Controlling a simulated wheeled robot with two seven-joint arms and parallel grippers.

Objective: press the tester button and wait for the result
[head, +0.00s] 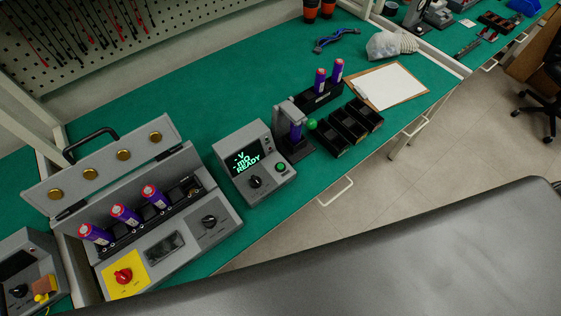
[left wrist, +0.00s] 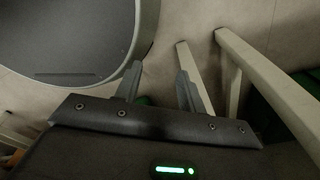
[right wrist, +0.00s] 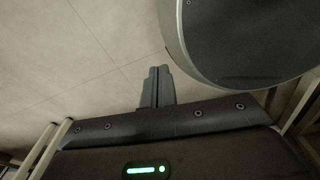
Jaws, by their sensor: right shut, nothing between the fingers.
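The tester (head: 255,163) is a grey box on the green bench in the head view. Its screen (head: 246,163) shows green text that ends in "READY". A green button (head: 281,168) sits on its right side, and a black knob (head: 256,182) is left of it. A purple cell (head: 296,131) stands upright in the grey fixture (head: 293,110) beside the tester. Neither gripper shows in the head view. My left gripper (left wrist: 160,80) is open and empty over the floor in the left wrist view. My right gripper (right wrist: 159,72) is shut and empty over the floor in the right wrist view.
A large grey case with an open lid (head: 103,158) holds several purple cells at left. Black bins (head: 349,126), a cell rack (head: 318,97) and a clipboard (head: 388,86) lie right of the tester. The bench behind the tester is clear.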

